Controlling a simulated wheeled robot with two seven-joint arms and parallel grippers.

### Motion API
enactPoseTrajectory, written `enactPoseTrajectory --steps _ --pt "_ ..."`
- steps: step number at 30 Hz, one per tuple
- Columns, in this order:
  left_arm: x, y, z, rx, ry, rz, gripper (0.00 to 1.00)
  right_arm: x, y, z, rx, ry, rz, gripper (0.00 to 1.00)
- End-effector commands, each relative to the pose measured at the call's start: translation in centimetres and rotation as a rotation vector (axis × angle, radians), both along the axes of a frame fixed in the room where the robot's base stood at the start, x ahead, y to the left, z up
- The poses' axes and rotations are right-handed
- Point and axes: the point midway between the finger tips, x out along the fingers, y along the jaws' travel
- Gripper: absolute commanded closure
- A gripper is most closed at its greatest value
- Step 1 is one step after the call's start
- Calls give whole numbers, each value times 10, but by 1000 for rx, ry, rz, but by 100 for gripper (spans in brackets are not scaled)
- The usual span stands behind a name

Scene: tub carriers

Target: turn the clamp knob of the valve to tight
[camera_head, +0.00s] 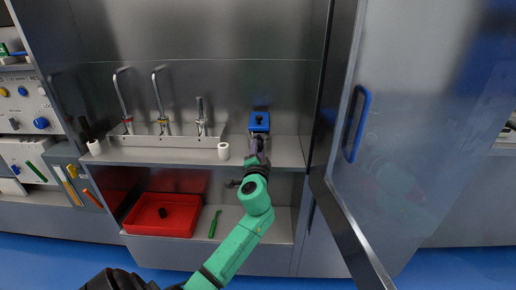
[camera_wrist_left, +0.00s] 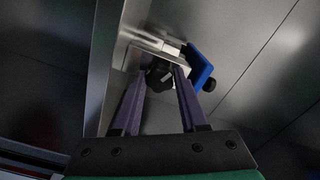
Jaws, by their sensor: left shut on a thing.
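The valve (camera_head: 259,121) is a blue block on a pale mount, at the right end of the shelf in the head view. In the left wrist view its blue part (camera_wrist_left: 201,66) stands right of the fingers, with a small black knob at its edge. A black knob (camera_wrist_left: 158,76) sits below the pale mount, between the two purple fingertips. My left gripper (camera_wrist_left: 160,84) is shut on this black knob; it also shows in the head view (camera_head: 257,150), just in front of the valve. The fingers partly hide the knob's sides, and its turn setting cannot be read.
Below are a red tray (camera_head: 140,226) and a green tool (camera_head: 215,223). An open metal door with a blue handle (camera_head: 357,124) stands at right, close to my arm.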

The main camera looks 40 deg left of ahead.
Motion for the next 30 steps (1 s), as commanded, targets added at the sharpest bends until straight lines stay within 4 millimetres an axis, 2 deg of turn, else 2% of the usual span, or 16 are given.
enactPoseTrajectory --steps 30 --pt "0 0 1 741 567 -1 100 0 0 50 0 0 -1 50"
